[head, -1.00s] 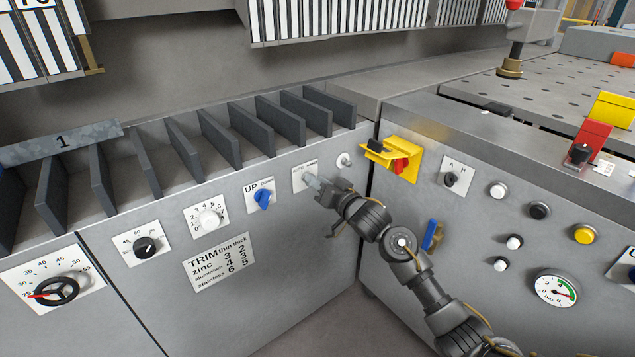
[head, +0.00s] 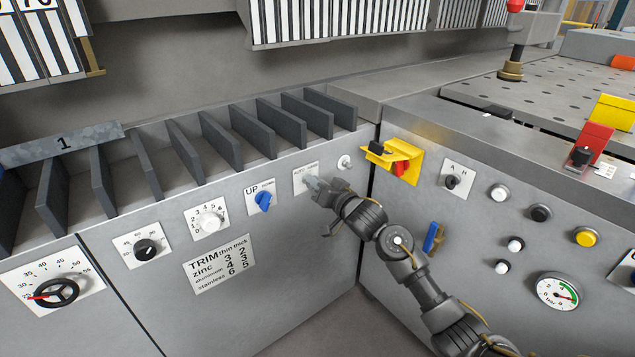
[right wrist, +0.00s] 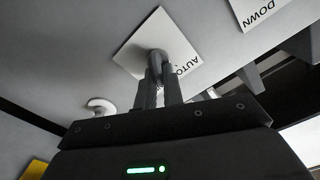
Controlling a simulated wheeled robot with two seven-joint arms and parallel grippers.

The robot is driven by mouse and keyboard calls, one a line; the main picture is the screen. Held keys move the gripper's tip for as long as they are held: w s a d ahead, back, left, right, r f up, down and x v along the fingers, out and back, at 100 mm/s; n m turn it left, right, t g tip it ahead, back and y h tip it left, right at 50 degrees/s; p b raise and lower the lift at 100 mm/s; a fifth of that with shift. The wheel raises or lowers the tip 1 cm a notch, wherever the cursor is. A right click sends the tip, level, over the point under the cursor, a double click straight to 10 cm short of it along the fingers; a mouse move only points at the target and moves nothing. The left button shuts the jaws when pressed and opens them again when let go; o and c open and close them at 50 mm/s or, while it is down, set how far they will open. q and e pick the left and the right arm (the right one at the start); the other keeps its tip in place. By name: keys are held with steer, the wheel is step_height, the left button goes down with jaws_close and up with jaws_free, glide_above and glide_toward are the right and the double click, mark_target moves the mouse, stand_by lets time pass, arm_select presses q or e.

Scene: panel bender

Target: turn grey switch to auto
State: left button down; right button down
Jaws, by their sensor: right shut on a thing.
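The grey switch (right wrist: 154,58) sits on a small white plate (head: 299,182) on the grey machine front. In the right wrist view this plate (right wrist: 135,40) carries the word AUTO, seen tilted. My right gripper (head: 313,184) reaches the switch from the lower right. In the right wrist view its fingers (right wrist: 160,76) are shut on the switch, which they partly hide. Which way the switch points is hard to tell. My left gripper is not in view.
A blue switch (head: 263,201) on an UP plate is left of the grey switch. A small white knob (head: 345,162) and a yellow bracket with a red part (head: 413,163) are to the right. Dark dividers (head: 252,130) stand above. The right-hand panel holds several buttons and a gauge (head: 557,291).

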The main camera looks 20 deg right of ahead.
steer(key=shift+d, duration=0.1)
steer(key=n+p, duration=0.1)
steer(key=n, duration=0.1)
steer(key=n+p, duration=0.1)
steer(key=n, duration=0.1)
steer(key=n+p, duration=0.1)
steer(key=n, duration=0.1)
steer(key=shift+s+a+r+p, duration=0.1)
steer(key=shift+a+r+p, duration=0.05)
steer(key=shift+a+p, duration=0.15)
steer(key=n, duration=0.2)
steer(key=shift+a+n+p, duration=0.1)
steer(key=shift+n+p, duration=0.25)
steer(key=shift+n, duration=0.05)
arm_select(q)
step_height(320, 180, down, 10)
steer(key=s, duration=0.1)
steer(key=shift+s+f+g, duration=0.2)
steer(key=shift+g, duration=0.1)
arm_select(e)
steer(key=shift+f+n, duration=0.2)
steer(key=shift+n, duration=1.3)
steer(key=c, duration=1.5)
jaws_free()
steer(key=shift+s, duration=0.1)
steer(key=shift+a, duration=0.1)
